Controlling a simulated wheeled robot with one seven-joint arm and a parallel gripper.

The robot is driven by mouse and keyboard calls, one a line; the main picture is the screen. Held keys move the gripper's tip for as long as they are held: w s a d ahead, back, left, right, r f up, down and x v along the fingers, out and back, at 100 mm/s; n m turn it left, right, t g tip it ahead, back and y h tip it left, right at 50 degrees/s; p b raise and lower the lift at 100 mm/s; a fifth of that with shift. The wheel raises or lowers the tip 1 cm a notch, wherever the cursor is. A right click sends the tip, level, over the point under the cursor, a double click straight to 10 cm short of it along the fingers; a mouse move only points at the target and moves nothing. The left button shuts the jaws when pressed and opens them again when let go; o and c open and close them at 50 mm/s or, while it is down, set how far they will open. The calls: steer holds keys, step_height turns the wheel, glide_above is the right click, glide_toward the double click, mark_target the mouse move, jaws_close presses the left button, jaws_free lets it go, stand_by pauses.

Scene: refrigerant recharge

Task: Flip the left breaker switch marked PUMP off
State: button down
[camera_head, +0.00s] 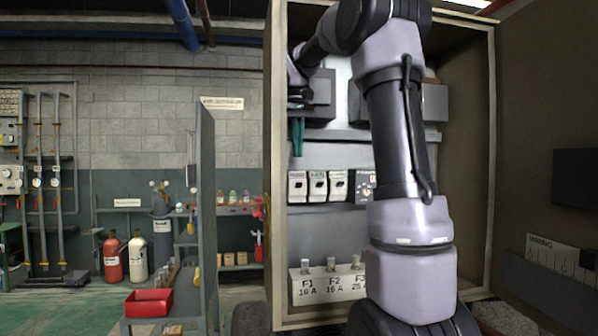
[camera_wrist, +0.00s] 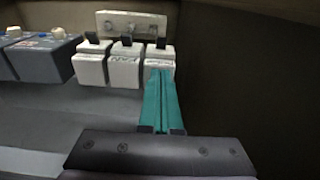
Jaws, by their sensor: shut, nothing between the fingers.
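Three white breakers stand in a row inside the open cabinet. The left breaker (camera_head: 297,187) is nearest the cabinet's left wall. In the wrist view, which looks turned over, it appears to be the rightmost breaker (camera_wrist: 160,56), with a dark lever (camera_wrist: 161,43) at its upper edge. The print on it is too small to read. My gripper (camera_head: 297,154) is shut and empty, its teal fingers pointing down above the left breaker in the head view. In the wrist view the fingertips (camera_wrist: 158,72) overlap that breaker's near face; I cannot tell whether they touch.
The middle breaker (camera_head: 318,186) and right breaker (camera_head: 338,186) sit close beside it. A dark grey device (camera_head: 366,186) is further right. A fuse strip (camera_head: 325,284) lies below. Grey boxes (camera_head: 322,95) hang above. The cabinet's left edge (camera_head: 275,170) is close to my gripper.

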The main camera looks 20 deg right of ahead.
mark_target(299, 184)
steer(key=f, duration=0.3)
steer(key=s+f, duration=0.1)
steer(key=f, duration=0.2)
steer(key=shift+s+a, duration=0.15)
steer(key=shift+s, duration=0.05)
steer(key=shift+s+f, duration=0.1)
steer(key=shift+f, duration=0.15)
